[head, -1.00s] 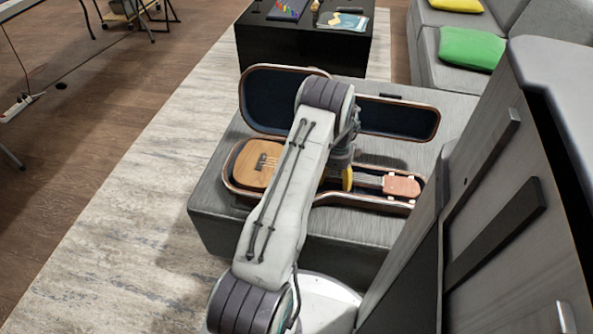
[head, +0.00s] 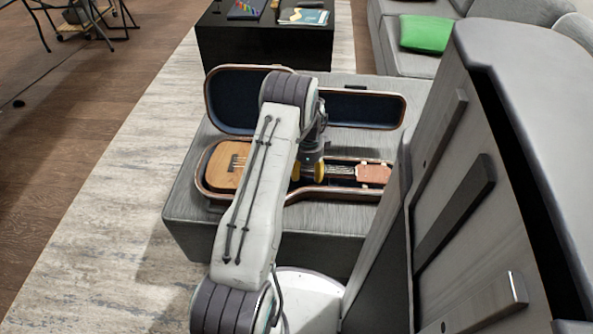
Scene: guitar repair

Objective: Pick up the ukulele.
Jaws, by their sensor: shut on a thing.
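The ukulele has a light wooden body (head: 226,172) at the left and a reddish headstock (head: 374,173) at the right. It appears to lie in the open dark-lined case (head: 286,197); I cannot tell whether it is raised at all. My gripper (head: 308,172), with yellow finger pads, points down over the neck and is shut on the ukulele there. My arm hides the part of the ukulele where body and neck meet. The case lid (head: 362,108) stands open behind it.
The case rests on a grey ottoman (head: 190,203). A dark cabinet with grey panels (head: 470,190) stands close at the right. A black low table (head: 262,43) and a grey sofa (head: 385,55) are behind. Rug (head: 95,205) lies open at the left.

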